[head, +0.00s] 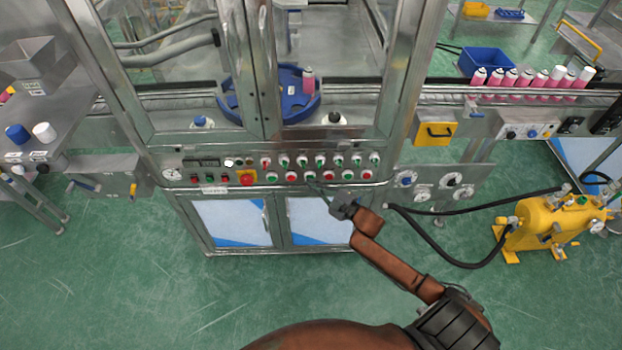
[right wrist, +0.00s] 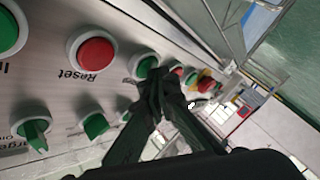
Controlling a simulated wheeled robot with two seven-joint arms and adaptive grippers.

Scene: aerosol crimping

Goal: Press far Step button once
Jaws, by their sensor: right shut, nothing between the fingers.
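The control panel (head: 215,172) runs along the front of the machine and carries rows of red and green buttons with white rims. My right gripper (head: 316,188) reaches up to the panel's lower button row from below. In the right wrist view the gripper (right wrist: 160,82) is shut and empty, its tips in front of a green button (right wrist: 144,66). The fingers hide part of this button, and its label is too small to read. I cannot tell whether the tips touch it. A red button labelled Reset (right wrist: 96,54) sits beside it. My left gripper is not in view.
A red emergency stop (head: 246,177) sits left of the button rows. Green selector knobs (right wrist: 34,133) stick out close to my right fingers. A yellow pump unit (head: 552,225) with black hoses stands at the right. The floor in front is clear.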

